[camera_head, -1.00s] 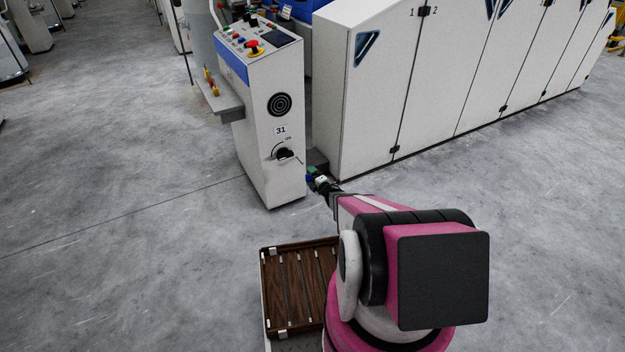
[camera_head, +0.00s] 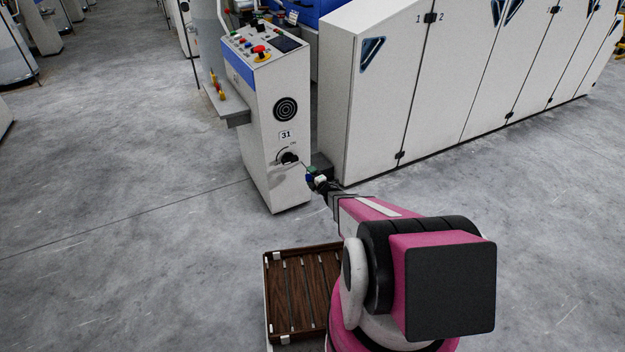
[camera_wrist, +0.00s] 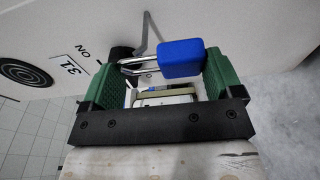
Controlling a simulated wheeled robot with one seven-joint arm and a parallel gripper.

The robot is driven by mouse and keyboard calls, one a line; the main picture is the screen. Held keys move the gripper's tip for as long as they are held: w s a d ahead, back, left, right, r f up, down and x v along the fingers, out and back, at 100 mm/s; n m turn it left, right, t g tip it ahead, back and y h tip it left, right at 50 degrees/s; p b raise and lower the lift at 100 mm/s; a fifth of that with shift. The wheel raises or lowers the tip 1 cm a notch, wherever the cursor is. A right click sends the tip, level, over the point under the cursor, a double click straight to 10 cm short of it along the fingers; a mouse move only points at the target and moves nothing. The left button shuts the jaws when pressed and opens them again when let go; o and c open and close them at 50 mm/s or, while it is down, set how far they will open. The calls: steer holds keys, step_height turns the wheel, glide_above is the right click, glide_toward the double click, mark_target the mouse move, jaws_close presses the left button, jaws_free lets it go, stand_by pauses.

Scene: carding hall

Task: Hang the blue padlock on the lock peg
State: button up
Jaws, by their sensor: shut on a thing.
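The blue padlock (camera_wrist: 182,58) is between the green fingers of my gripper (camera_wrist: 163,80) in the wrist view, its silver shackle pointing left. My gripper is shut on it. In the head view the padlock is a small blue patch (camera_head: 309,177) at my gripper (camera_head: 317,179), just right of the control cabinet's (camera_head: 278,185) front face. A thin grey bent rod, apparently the lock peg (camera_wrist: 148,35), shows behind the padlock in the wrist view, by the black rotary switch (camera_wrist: 121,53). In the picture the shackle lies below the rod; whether they touch I cannot tell.
The black switch (camera_head: 289,158) sits under the label 31 (camera_head: 285,135) on the cabinet. A long pale machine housing (camera_head: 375,110) stands close to the right. A brown slatted tray (camera_head: 305,290) is at the front. Open floor (camera_head: 130,240) lies to the left.

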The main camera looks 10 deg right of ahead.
steer(key=shift+x, duration=1.35)
steer(key=shift+w+f, duration=0.55)
steer(key=shift+w, duration=0.2)
steer(key=o, duration=0.8)
